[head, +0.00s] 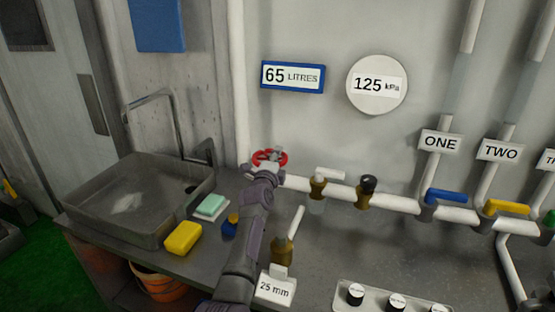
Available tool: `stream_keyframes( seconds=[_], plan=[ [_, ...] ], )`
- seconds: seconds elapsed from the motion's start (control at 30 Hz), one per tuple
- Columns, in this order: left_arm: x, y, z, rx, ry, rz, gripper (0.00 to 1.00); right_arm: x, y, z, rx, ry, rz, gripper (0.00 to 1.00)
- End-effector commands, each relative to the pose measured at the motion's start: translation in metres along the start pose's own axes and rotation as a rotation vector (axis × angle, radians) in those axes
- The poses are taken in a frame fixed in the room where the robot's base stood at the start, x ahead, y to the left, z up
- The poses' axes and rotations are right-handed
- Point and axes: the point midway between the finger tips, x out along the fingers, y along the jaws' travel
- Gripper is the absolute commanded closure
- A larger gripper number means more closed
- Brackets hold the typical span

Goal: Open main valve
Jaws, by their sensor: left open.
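The main valve appears to be the red handwheel (284,157) on the white pipe at the back wall, left of the centre of the head view. My left gripper (266,160) is at the handwheel, with its arm reaching up from the bottom. Its jaws are open and overlap the wheel in the picture. Part of the wheel is hidden behind the gripper, and I cannot tell whether they touch. My right gripper is not in view.
A sink (140,200) with a tap stands left, beside a yellow sponge (183,237). A brass valve (282,252) labelled 25 mm stands close right of my arm. Brass fittings (318,187), a blue-handled valve (446,196) and a yellow-handled valve (507,207) line the pipe rightward.

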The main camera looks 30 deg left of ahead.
Motion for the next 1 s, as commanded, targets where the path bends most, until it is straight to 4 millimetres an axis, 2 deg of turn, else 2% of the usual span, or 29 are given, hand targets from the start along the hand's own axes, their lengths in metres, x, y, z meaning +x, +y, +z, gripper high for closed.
stream_keyframes(
  seconds=[0.1,0.37,0.7,1.0],
  plan=[
    [0.0,0.0,0.0,0.0,0.0,0.0,0.58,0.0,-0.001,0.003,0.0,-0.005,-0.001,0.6],
    [0.0,0.0,0.0,0.0,0.0,0.0,1.0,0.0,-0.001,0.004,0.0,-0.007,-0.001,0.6],
    [0.0,-0.001,-0.001,-0.002,-0.018,0.001,1.0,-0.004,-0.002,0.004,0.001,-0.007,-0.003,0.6],
    [0.003,-0.002,-0.002,-0.006,-0.126,0.002,1.0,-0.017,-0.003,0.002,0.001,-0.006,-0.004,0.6]
  ],
)
